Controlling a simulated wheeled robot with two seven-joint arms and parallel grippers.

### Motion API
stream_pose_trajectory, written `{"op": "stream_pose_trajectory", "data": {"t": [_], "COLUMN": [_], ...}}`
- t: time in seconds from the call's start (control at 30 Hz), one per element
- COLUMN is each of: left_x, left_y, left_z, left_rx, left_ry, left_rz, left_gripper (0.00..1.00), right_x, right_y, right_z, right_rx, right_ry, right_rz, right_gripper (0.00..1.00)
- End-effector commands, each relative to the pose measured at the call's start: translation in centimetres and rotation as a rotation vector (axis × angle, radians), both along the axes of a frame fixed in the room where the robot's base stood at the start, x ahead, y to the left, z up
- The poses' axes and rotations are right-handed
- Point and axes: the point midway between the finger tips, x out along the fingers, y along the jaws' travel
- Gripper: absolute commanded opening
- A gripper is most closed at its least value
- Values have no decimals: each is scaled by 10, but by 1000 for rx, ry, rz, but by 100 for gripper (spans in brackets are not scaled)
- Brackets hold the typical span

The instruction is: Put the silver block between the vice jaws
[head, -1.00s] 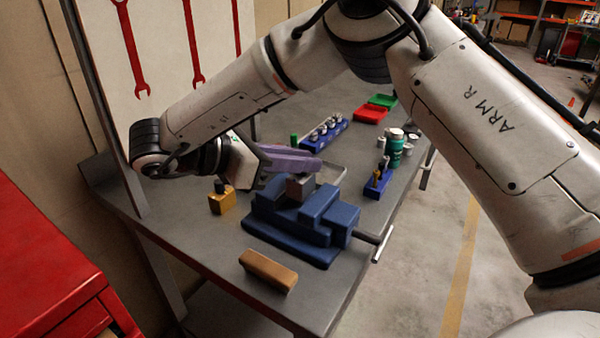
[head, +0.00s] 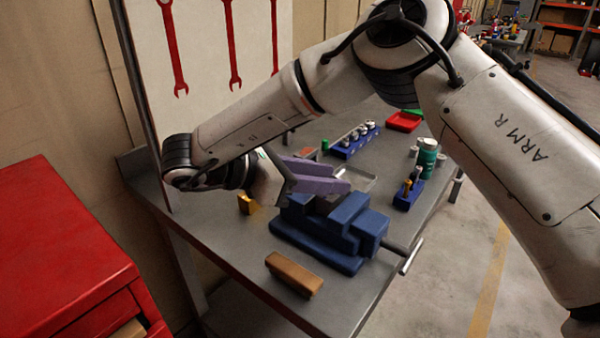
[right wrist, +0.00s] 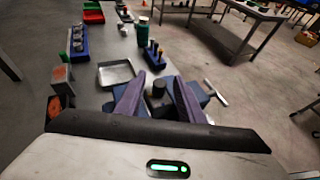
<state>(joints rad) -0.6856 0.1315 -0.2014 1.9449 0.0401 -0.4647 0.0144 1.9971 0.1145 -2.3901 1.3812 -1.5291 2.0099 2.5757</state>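The blue vice (head: 318,248) stands on the grey bench. My right gripper (head: 345,181), with purple fingers, is just above the vice, and its fingers are apart. In the right wrist view a grey block with a dark round knob, apparently the silver block (right wrist: 158,101), lies between the fingers (right wrist: 159,78), with gaps showing beside the knob. In the head view the fingers hide this block, so how it sits in the jaws cannot be told. My left gripper is not in view.
A brown block (head: 294,274) lies at the bench's front edge. A metal tray (right wrist: 115,73), a blue holder (head: 408,194) and a green bottle (head: 427,153) are behind. The vice handle (head: 411,257) juts right.

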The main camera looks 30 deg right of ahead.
Motion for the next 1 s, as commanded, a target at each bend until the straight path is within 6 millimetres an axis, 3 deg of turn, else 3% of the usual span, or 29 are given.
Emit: {"op": "stream_pose_trajectory", "data": {"t": [0.3, 0.5, 0.7, 1.0], "left_x": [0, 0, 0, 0], "left_y": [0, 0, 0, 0], "left_z": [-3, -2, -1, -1], "left_rx": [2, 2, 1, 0], "left_ry": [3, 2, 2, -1], "left_rz": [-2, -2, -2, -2], "left_gripper": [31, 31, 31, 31], "right_x": [6, 7, 8, 8], "right_y": [63, 89, 98, 96], "right_z": [27, 38, 41, 40], "right_rx": [-4, -3, 0, 3], "right_ry": [-5, -3, 0, 1], "right_rz": [3, 1, 1, -3], "right_gripper": [35, 35, 35, 35]}}
